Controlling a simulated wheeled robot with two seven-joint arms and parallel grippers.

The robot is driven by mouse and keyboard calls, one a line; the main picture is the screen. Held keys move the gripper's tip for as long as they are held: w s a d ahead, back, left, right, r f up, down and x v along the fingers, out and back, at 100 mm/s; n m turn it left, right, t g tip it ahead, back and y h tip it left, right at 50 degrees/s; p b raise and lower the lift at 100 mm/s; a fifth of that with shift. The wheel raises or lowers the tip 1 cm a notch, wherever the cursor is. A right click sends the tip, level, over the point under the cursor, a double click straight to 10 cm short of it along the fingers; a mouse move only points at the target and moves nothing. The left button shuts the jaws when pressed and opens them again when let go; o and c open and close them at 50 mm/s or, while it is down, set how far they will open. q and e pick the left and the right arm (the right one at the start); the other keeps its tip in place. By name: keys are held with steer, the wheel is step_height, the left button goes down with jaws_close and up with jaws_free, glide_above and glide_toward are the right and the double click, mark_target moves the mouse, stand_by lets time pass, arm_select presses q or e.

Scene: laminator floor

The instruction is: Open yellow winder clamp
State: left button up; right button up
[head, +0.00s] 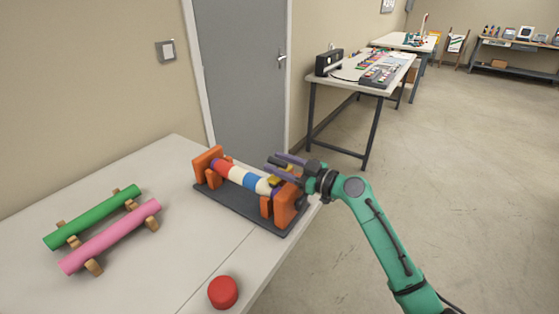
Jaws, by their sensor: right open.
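The winder (240,206) stands on the table, with orange end brackets on a dark base plate. A roll with red, white and blue bands (243,178) lies across it. A small yellow clamp part (275,181) shows at the roll's right end, near the right orange bracket (285,205). My right gripper (275,164) is open, with its dark fingers pointing left just above and beside the yellow clamp. I cannot tell whether they touch it. The gripper partly hides the roll's right end. My left gripper is not in view.
A green roll (95,217) and a pink roll (110,236) lie on wooden supports on the left of the table (160,275). A red round button (223,292) is at the front edge. More tables (345,85) stand at the back; the floor to the right is clear.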

jaws_close()
stand_by(1.4)
